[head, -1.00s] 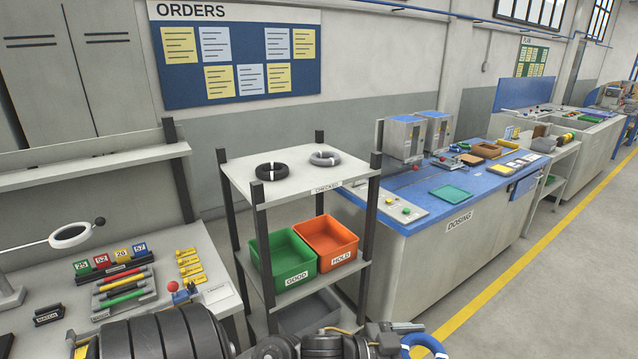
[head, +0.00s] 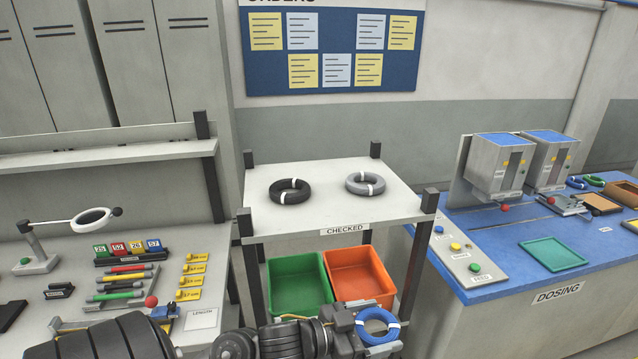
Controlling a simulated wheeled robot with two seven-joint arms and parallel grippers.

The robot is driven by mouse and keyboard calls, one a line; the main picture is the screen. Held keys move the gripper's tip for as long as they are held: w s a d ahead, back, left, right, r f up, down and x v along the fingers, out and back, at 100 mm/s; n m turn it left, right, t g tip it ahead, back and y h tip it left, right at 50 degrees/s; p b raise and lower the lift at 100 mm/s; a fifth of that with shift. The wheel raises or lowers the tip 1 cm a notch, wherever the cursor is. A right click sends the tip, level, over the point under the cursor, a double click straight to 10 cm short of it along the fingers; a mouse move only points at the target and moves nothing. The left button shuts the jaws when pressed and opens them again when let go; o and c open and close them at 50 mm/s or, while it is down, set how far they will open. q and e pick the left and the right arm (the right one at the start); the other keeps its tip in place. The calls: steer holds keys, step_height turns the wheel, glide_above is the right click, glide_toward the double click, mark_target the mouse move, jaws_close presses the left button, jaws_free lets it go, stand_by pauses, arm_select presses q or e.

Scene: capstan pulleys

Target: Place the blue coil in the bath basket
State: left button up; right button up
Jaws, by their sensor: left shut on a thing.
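The blue coil (head: 377,312), a ring with white bands, is at the bottom centre of the head view. My left gripper (head: 358,324) is shut on its left side and holds it in the air in front of the checked rack. The coil overlaps the lower part of the orange bin in the picture. No basket that I can identify as the bath basket is in view. My right gripper is not in view.
A rack (head: 325,172) holds a black coil (head: 289,197) and a grey coil (head: 365,190) on top. A green bin (head: 297,283) and an orange bin (head: 357,275) sit below. The dosing bench (head: 480,235) stands right, a workbench (head: 60,265) left. Floor shows at lower right.

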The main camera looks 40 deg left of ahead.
arm_select(q)
steer(key=a+r+n+t+y+p, duration=0.2)
steer(key=a+r+n+y+p, duration=0.9)
steer(key=a+r, duration=1.35)
steer(key=m+b, duration=0.3)
glide_above(336, 208)
steer(key=s, duration=0.1)
step_height(336, 208, down, 7)
steer(key=shift+s+r, duration=0.15)
steer(key=shift+w+a+f+h, duration=0.1)
steer(key=shift+w+f+h, duration=0.2)
steer(key=shift+w+f, duration=0.25)
step_height(336, 208, down, 3)
steer(key=shift+w+p, duration=0.15)
steer(key=shift+p, duration=0.3)
steer(key=shift+f, duration=0.2)
